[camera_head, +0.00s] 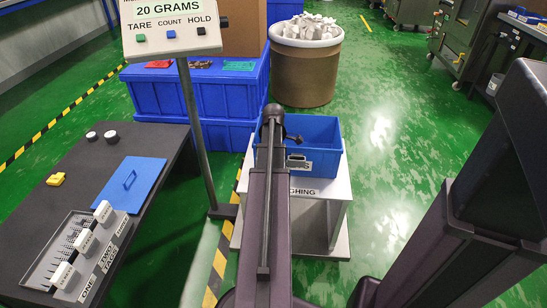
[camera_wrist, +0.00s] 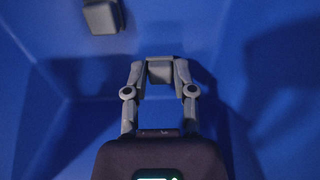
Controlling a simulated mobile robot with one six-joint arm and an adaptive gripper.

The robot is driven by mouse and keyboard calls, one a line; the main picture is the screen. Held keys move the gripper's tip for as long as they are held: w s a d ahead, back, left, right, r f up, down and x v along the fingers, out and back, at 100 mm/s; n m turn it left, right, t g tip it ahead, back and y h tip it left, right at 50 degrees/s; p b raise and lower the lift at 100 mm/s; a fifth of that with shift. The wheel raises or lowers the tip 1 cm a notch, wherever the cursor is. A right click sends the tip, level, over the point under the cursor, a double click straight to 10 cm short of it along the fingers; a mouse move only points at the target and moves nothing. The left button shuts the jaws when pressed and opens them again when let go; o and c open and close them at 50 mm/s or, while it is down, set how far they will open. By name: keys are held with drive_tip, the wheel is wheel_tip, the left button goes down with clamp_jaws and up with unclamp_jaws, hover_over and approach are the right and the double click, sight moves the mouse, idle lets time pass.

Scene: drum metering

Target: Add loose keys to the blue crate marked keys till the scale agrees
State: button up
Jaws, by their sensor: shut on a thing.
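The blue crate (camera_head: 325,135) stands on a white stand, its front label partly covered by my arm, so only its last letters show. My gripper (camera_wrist: 160,64) is inside the crate in the wrist view, with blue walls around it. Its fingers are shut on a small grey key (camera_wrist: 160,74). Another grey key (camera_wrist: 100,17) lies apart at the upper left of that view. The scale display (camera_head: 170,22) reads 20 GRAMS. A round brown drum (camera_head: 305,82) behind the crate holds loose pale keys (camera_head: 307,26).
The display's grey post (camera_head: 194,125) rises left of the crate. Big blue bins (camera_head: 190,95) stand behind it. Green floor is open right of the drum.

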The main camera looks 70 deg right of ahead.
drive_tip(key=shift+f+b, duration=0.3)
idle(0.5)
drive_tip(key=o, duration=0.8)
drive_tip(key=shift+r, duration=0.15)
wheel_tip(320, 180, up, 15)
drive_tip(key=p, duration=1.5)
drive_tip(key=shift+f, duration=0.2)
idle(0.3)
